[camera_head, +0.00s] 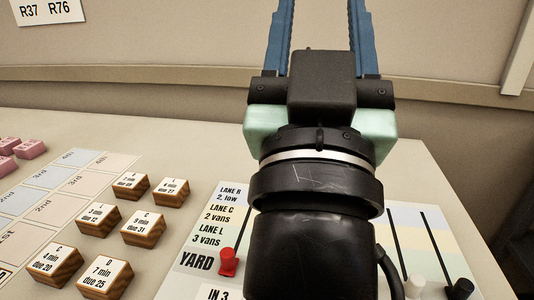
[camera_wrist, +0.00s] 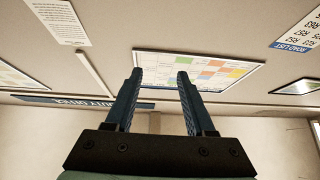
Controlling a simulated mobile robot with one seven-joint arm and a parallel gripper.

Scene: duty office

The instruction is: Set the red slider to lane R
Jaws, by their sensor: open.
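The red slider (camera_head: 228,262) is a small red knob at the lower left of the slider board (camera_head: 205,250) in the head view, beside the word YARD. Printed above it are LANE L, LANE C and, at the top, LANE R. My gripper (camera_head: 320,20) is raised above and beyond the board, its blue fingers apart and empty, pointing up and away. In the wrist view my gripper (camera_wrist: 158,80) is open with nothing between its fingers. My arm hides the middle of the board and part of the red slider's track.
A white slider (camera_head: 415,286) and a black slider (camera_head: 461,289) sit at the board's lower right, below dark slots. Several wooden blocks (camera_head: 143,228) with labels stand left of the board. Pink blocks (camera_head: 31,149) lie far left. The wall rises behind the desk (camera_head: 180,135).

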